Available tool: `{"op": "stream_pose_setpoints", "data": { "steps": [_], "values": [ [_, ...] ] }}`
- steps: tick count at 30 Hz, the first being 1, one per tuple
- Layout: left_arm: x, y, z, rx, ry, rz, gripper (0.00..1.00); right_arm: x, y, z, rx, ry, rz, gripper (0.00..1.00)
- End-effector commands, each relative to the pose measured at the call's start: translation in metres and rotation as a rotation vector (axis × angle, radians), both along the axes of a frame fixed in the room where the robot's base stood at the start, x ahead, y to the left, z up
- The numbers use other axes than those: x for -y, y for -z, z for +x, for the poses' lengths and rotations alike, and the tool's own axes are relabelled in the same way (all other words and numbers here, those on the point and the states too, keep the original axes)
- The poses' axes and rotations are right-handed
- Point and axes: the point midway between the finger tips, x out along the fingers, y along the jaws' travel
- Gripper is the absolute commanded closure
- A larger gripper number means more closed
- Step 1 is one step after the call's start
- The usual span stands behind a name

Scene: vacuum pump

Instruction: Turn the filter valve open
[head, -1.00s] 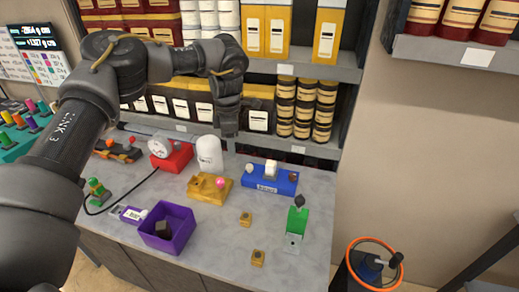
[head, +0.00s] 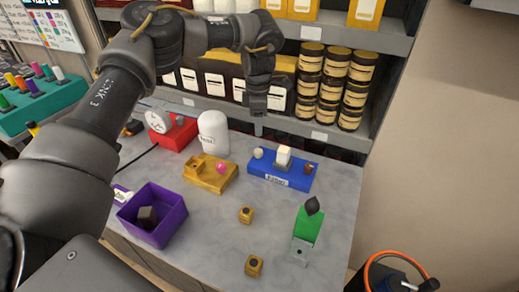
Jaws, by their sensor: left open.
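My left gripper (head: 258,122) points down above the back of the grey worktop, in front of the shelf and behind the blue block. It is open and touches nothing that I can see. The blue block (head: 267,175) has a white front label, a white upright piece, a pale knob and a brown knob. A yellow block (head: 209,175) with a pink knob (head: 221,168) sits left of it, near a white cylinder (head: 213,132). A green block (head: 308,228) with a dark knob stands front right. I cannot tell which part is the filter valve. My right gripper is not in view.
A red block with a round gauge (head: 158,121) stands at the back left. A purple open bin (head: 168,232) holds a dark cube. Two small yellow cubes lie on the worktop (head: 205,240). Stocked shelves (head: 340,137) rise behind. An orange-rimmed bin (head: 372,268) stands front right.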

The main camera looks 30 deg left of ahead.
Motion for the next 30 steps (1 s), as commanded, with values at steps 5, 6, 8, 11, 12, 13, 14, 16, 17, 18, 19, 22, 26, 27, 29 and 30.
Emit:
{"op": "stream_pose_setpoints", "data": {
  "steps": [5,6,8,11,12,13,14,16,17,18,19,22,26,27,29,30],
  "values": [
    [-0.001,0.013,-0.001,-0.003,-0.001,-0.001,0.53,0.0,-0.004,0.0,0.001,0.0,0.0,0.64],
    [-0.001,0.019,-0.001,-0.004,-0.002,0.001,0.53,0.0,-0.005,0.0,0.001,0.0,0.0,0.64],
    [-0.001,0.029,-0.002,-0.004,-0.001,0.0,0.53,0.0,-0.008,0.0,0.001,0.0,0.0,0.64],
    [-0.001,0.049,-0.002,-0.005,-0.002,0.002,0.53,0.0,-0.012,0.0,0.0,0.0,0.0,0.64],
    [-0.001,0.056,-0.002,-0.005,-0.002,0.001,0.53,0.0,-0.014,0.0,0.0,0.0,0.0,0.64],
    [-0.001,0.062,-0.002,-0.004,-0.003,0.0,0.53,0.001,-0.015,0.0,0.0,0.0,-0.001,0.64],
    [-0.001,0.067,-0.002,-0.005,-0.003,0.001,0.53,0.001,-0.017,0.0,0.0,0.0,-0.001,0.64],
    [-0.001,0.079,-0.002,-0.004,-0.003,0.001,0.53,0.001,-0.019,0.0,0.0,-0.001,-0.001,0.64],
    [-0.001,0.083,-0.002,-0.004,-0.003,0.001,0.53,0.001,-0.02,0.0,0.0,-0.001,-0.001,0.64],
    [-0.001,0.088,-0.002,-0.003,-0.003,0.001,0.53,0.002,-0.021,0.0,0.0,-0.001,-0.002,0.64],
    [-0.001,0.092,-0.002,-0.004,-0.003,0.0,0.53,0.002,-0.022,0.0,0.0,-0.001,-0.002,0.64],
    [-0.001,0.101,-0.001,-0.001,-0.003,0.0,0.53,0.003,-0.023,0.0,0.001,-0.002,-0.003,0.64],
    [-0.001,0.107,-0.001,0.0,-0.003,0.001,0.53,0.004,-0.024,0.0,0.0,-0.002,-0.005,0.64],
    [-0.001,0.107,-0.001,0.0,-0.003,0.001,0.53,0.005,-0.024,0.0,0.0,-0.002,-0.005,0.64],
    [-0.001,0.108,-0.001,0.0,-0.003,0.001,0.53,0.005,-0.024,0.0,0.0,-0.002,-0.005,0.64],
    [-0.001,0.108,-0.001,0.0,-0.003,0.001,0.53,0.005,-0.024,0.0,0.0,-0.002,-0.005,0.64]
  ]
}}
